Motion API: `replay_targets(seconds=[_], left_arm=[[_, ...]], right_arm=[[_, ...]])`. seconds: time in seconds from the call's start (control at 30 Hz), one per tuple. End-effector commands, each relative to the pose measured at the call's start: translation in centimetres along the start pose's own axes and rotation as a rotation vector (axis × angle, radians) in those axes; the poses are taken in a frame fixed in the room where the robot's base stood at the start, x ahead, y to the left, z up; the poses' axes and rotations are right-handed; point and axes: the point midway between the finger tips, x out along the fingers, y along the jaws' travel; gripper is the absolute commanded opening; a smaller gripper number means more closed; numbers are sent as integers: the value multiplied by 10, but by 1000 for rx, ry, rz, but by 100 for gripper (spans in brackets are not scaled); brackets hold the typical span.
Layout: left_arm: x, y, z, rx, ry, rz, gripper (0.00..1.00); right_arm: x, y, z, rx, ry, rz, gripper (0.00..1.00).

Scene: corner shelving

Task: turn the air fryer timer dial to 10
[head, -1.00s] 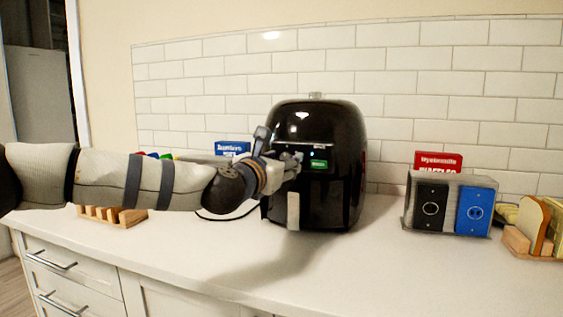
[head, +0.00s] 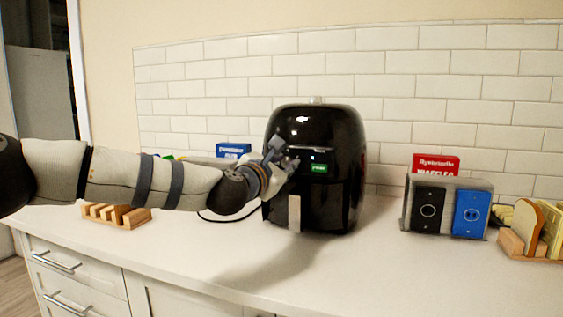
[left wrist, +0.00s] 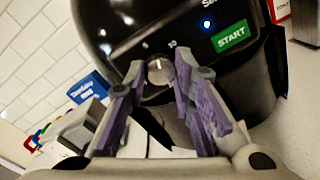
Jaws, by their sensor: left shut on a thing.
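The black air fryer (head: 340,130) stands upright on the counter against the tiled wall, with a green START label (head: 319,168) on its front. In the left wrist view, the round, silvery timer dial (left wrist: 159,71) sits between the two fingertips of my left gripper (left wrist: 160,78). The gripper is shut on the dial. In the head view my left gripper (head: 288,162) is at the left of the fryer's front panel and hides the dial. My right gripper is not in view.
A toaster-like appliance (head: 447,181) with black and blue faces and bread slices (head: 527,218) stand at the right. A wooden rack (head: 115,216) and blue box (head: 233,149) are at the left. The front counter (head: 380,265) is clear.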

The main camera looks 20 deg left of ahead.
Motion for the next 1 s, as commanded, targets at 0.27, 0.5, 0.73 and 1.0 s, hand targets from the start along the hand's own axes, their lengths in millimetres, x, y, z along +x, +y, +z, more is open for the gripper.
replay_targets(seconds=[0.27,0.5,0.73,1.0], left_arm=[[-2,2,5,259,12,-1,0],[-1,2,5,456,26,-3,0],[-1,1,3,592,36,-7,0],[0,0,2,676,43,-9,0]], right_arm=[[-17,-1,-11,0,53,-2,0],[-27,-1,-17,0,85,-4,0],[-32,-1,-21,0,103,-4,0],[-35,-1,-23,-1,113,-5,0]])
